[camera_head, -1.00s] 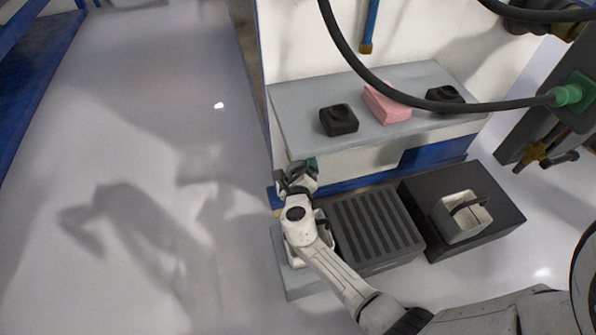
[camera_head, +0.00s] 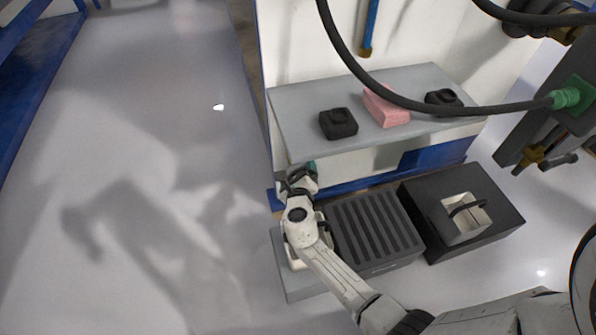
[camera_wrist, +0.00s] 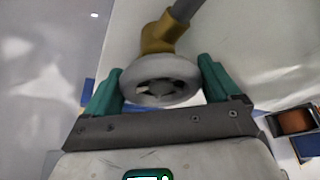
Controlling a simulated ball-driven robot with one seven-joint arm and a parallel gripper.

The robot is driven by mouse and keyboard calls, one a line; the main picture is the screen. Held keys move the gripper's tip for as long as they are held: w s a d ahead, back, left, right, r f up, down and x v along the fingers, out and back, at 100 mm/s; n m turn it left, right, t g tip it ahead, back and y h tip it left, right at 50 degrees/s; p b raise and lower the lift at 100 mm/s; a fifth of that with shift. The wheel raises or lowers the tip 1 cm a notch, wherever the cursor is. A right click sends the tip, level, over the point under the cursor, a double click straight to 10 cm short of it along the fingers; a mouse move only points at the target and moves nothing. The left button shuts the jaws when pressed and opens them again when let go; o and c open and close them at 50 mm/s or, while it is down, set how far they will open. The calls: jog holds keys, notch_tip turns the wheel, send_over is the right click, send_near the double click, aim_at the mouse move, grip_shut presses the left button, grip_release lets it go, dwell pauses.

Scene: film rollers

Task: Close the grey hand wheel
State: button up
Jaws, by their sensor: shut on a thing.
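The grey hand wheel (camera_wrist: 162,70) sits between my green fingertips in the wrist view, on a brass fitting (camera_wrist: 158,36) at the end of a grey pipe. My gripper (camera_wrist: 160,86) is shut on the wheel, a finger at each side of the rim. In the head view my gripper (camera_head: 300,177) is low by the left front corner of the grey shelf. The wheel cannot be made out in that view.
The grey shelf (camera_head: 300,142) carries two black blocks (camera_head: 338,123) and a pink block (camera_head: 387,108). A dark hose (camera_head: 350,62) hangs across it. A slatted dark crate (camera_head: 372,228) and a black box (camera_head: 505,215) stand below. Open floor (camera_head: 150,130) lies left.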

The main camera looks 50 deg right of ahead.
jog(key=m+y+p, duration=0.1)
jog(key=m, duration=0.1)
jog(key=shift+r+m+t+y+p, duration=0.15)
jog(key=shift+m+t+y+p, duration=0.15)
jog(key=shift+y+p, duration=0.1)
jog(key=m+y, duration=0.1)
jog(key=m, duration=0.1)
jog(key=shift+s+m+t+y, duration=0.1)
jog(key=shift+m+t+y, duration=0.2)
jog(key=shift+t, duration=0.1)
jog(key=m+t+y, duration=0.1)
jog(key=m, duration=0.1)
jog(key=shift+d+m+y, duration=0.1)
jog(key=shift+m+y, duration=0.2)
jog(key=shift+m, duration=0.1)
jog(key=shift+s+d+m+t+y+b, duration=0.15)
jog(key=shift+m+t+y+b, duration=0.25)
jog(key=shift+m+t, duration=0.45)
jog(key=shift+m, duration=0.25)
jog(key=o, duration=0.8)
jog(key=p+v, duration=0.2)
jog(key=v, duration=0.8)
jog(key=shift+s+r, duration=0.1)
jog(key=shift+s, duration=0.2)
